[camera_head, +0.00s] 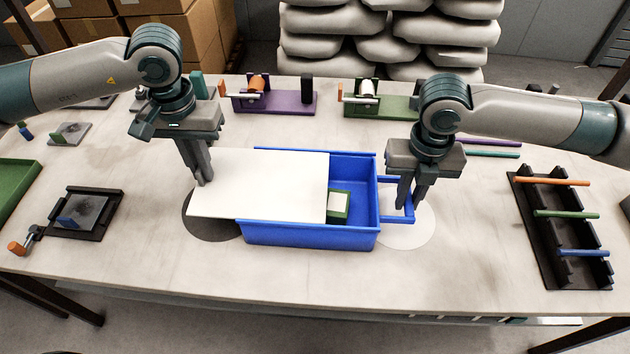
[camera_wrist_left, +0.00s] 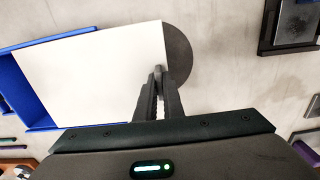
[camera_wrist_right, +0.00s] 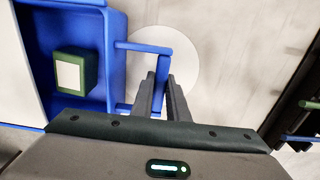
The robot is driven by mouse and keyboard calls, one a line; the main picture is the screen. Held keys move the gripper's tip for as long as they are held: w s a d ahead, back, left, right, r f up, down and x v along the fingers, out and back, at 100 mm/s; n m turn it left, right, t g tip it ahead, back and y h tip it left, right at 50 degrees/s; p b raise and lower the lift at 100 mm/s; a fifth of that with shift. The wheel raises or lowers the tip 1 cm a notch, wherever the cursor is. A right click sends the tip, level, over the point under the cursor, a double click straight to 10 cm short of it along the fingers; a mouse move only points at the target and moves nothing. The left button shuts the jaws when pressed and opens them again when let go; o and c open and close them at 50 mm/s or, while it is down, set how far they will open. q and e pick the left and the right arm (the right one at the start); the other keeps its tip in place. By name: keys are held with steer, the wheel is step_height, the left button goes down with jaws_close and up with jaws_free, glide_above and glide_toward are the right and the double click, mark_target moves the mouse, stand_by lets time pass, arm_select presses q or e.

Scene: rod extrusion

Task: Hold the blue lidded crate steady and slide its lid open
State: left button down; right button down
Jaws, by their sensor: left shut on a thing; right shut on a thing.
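The blue crate (camera_head: 310,236) stands in the middle of the table. Its white lid (camera_head: 260,185) is slid to the left, overhanging the crate's left end, so the right part of the crate is uncovered. A green block with a white top (camera_head: 338,205) lies inside the uncovered part; it also shows in the right wrist view (camera_wrist_right: 75,72). My left gripper (camera_head: 204,182) is shut at the lid's left edge, also seen in the left wrist view (camera_wrist_left: 158,72). My right gripper (camera_head: 411,205) is shut on the crate's blue handle (camera_wrist_right: 162,70) at the right end.
A dark grey disc (camera_head: 205,226) and a white disc (camera_head: 410,228) mark the table at the crate's ends. A black rack (camera_head: 560,225) with coloured rods stands at the right. A black tray (camera_head: 85,214) and a green tray (camera_head: 14,185) lie at the left. Purple (camera_head: 285,103) and green fixtures stand behind.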

arm_select(q)
steer(key=shift+a, duration=0.7)
arm_select(e)
steer(key=shift+d, duration=0.1)
arm_select(q)
steer(key=shift+a, duration=1.4)
steer(key=c, duration=1.8)
jaws_free()
